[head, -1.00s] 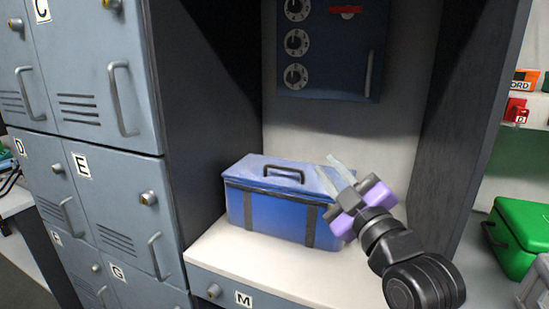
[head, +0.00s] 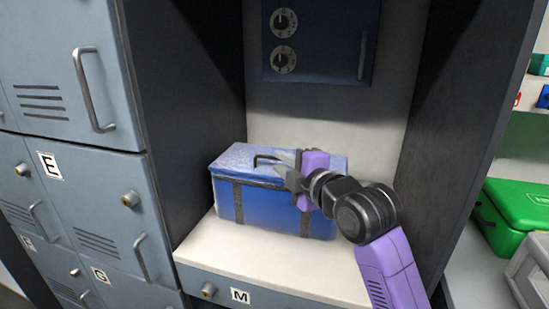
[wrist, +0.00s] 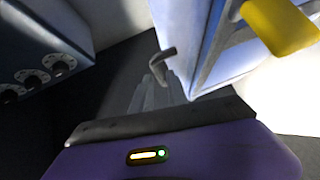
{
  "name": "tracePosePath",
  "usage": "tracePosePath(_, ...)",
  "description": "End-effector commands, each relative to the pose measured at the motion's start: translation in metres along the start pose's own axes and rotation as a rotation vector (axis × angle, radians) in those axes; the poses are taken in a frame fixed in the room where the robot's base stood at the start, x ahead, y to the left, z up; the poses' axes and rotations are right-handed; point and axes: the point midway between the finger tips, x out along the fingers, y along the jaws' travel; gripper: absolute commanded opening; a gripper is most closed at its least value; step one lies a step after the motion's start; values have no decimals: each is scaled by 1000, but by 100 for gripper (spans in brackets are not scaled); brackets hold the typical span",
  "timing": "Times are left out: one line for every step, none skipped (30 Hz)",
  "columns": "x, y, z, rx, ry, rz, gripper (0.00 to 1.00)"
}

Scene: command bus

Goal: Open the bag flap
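The blue bag (head: 262,205) stands on the white shelf in the alcove, with dark straps down its front. Its top flap (head: 238,160) lies flat and closed, with a dark handle (head: 264,159) on it. My gripper (head: 279,168) is over the right part of the flap, its fingers pointing left at the handle's right end. In the wrist view the grey fingertips (wrist: 156,93) lie close together just below a dark hooked piece, probably the handle (wrist: 163,62). Whether they touch it, or have a gap between them, I cannot tell. My gripper covers the flap's right side.
Grey lockers (head: 75,170) stand to the left. A blue panel with dials (head: 320,40) hangs on the wall above the bag. Dark alcove walls close in both sides. A green case (head: 515,210) sits at the right. The shelf front (head: 270,262) is clear.

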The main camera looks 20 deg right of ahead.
Motion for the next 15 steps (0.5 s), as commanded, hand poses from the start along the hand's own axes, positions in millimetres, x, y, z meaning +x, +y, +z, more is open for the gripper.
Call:
tracePosePath(9,1,0,-1,0,-1,19)
tracePosePath(13,1,0,0,1,-1,19)
tracePosePath(19,1,-1,0,1,0,19)
tracePosePath(23,1,-1,1,1,-1,19)
tracePosePath(26,1,-1,1,1,-1,19)
tracePosePath(30,1,0,1,0,0,19)
tracePosePath(33,1,0,1,0,1,19)
tracePosePath(35,1,0,1,0,1,19)
tracePosePath(37,0,0,1,0,0,19)
tracePosePath(38,0,0,1,0,0,19)
tracePosePath(39,0,0,1,0,0,19)
tracePosePath(40,0,0,1,0,1,19)
tracePosePath(40,1,0,1,0,1,19)
tracePosePath(41,1,0,1,0,2,19)
tracePosePath(41,1,0,1,0,2,19)
